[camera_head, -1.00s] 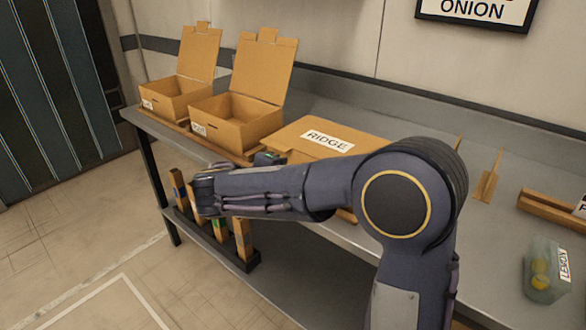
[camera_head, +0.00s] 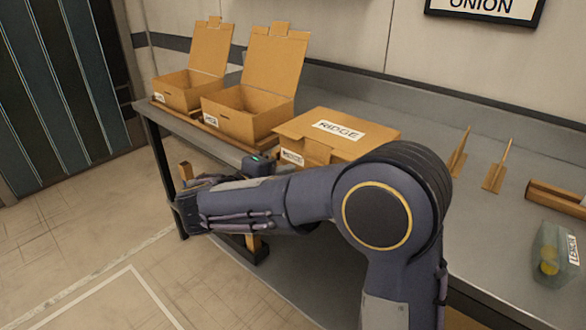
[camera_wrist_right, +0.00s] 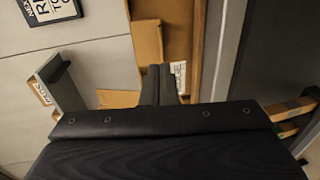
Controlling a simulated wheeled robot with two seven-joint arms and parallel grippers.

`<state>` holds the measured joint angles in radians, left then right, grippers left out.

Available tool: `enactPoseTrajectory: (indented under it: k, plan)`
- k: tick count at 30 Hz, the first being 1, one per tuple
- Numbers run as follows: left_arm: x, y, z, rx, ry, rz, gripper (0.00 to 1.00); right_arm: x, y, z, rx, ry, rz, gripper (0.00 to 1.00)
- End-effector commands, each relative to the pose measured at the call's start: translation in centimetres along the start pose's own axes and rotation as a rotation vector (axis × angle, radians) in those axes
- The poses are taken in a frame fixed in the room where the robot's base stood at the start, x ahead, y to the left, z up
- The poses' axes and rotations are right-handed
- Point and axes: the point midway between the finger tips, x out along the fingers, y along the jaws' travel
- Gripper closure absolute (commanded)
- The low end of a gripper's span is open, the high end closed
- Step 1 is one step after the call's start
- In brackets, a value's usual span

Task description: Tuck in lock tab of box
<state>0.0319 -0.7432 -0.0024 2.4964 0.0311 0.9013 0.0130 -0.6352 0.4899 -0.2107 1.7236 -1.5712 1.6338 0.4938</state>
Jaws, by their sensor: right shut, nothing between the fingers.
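The box labelled RIDGE (camera_head: 365,130) stands on the table with its lid down. Its lock tab (camera_head: 318,152) shows at the front edge, hanging outside the front wall; its lower end is hard to make out. My right arm crosses in front of the box, and the dark body of my right gripper (camera_head: 258,164) is just left of its front. In the right wrist view, the gripper's fingers (camera_wrist_right: 158,84) are shut and empty, beside the box's front label (camera_wrist_right: 178,76). Whether the fingertips touch the cardboard cannot be told. My left gripper is not in view.
Two open boxes with raised lids, one nearer (camera_head: 240,118) and one farther (camera_head: 185,90), stand left along the table's edge. Thin upright wooden pieces (camera_head: 494,170) and a clear container (camera_head: 552,255) are at right. Bare table lies between.

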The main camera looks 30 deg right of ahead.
Motion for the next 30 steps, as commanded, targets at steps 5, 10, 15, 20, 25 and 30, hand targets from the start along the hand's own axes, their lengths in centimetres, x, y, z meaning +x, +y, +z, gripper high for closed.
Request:
enactPoseTrajectory:
  k: [5, 10, 15, 20, 25, 30]
  plan:
    - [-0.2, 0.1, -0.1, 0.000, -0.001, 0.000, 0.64, -3.5, 0.1, -0.1, -0.001, 0.005, 0.000, 1.00]
    - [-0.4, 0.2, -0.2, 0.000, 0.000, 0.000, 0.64, -6.1, 0.2, -0.1, 0.001, 0.003, -0.001, 1.00]
    - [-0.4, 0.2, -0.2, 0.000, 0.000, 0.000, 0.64, -7.3, 0.2, 0.0, 0.000, 0.002, 0.000, 1.00]
    - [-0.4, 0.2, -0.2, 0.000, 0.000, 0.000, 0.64, -7.4, 0.2, 0.0, 0.000, 0.000, -0.001, 1.00]
    - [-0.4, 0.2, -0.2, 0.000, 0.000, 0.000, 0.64, -7.4, 0.2, 0.0, 0.000, 0.000, -0.001, 1.00]
    - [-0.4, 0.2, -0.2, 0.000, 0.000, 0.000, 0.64, -7.3, 0.1, 0.1, -0.001, -0.002, -0.005, 1.00]
